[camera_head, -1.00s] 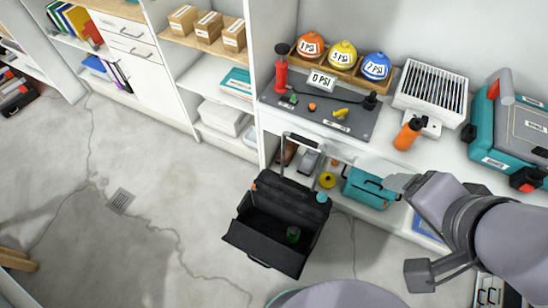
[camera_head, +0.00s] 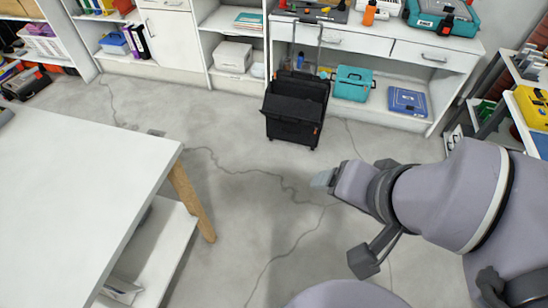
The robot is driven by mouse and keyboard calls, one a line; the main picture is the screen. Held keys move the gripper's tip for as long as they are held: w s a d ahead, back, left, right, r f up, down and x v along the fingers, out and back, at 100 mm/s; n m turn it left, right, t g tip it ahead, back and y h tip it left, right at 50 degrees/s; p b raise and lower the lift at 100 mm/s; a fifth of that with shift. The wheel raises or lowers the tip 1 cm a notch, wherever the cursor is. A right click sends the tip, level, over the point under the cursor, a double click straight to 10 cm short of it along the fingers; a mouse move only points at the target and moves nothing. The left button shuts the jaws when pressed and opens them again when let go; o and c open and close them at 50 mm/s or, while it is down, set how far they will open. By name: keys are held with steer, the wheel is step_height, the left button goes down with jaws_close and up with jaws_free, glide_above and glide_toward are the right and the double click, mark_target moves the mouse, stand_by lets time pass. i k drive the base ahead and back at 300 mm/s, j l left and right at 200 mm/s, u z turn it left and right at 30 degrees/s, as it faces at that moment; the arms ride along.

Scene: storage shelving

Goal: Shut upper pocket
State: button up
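A black wheeled bag (camera_head: 293,128) stands upright on the floor in front of the white workbench. Its upper part (camera_head: 298,86) is a dark panel leaning back, with a dark band below it. I cannot tell from here whether the upper pocket is open or shut. My gripper (camera_head: 325,178) is in front of the bag, to its lower right in the picture, apart from it and touching nothing. Its light grey tip points left. The gap between the fingers is not clear, and I see nothing held.
A white table (camera_head: 75,170) with a wooden leg (camera_head: 192,200) fills the left. The workbench (camera_head: 400,48) holds a teal bag (camera_head: 353,84) and a blue case (camera_head: 407,101) on its lower shelf. Shelving (camera_head: 525,70) stands at the right. The floor between me and the bag is clear.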

mark_target(298, 111)
steer(key=k+j+u, duration=0.1)
steer(key=k, duration=0.45)
steer(key=i+l+u, duration=0.25)
steer(key=i, duration=0.35)
steer(key=i+l+u, duration=0.25)
steer(key=i+l, duration=0.2)
steer(key=i+l+u, duration=0.25)
steer(key=i+l, duration=0.25)
steer(key=i, duration=0.15)
steer(key=i+l+u, duration=0.25)
steer(key=i+l, duration=0.2)
steer(key=l, duration=0.15)
steer(key=i+l+u, duration=0.25)
steer(key=i+l, duration=0.2)
steer(key=l, duration=0.25)
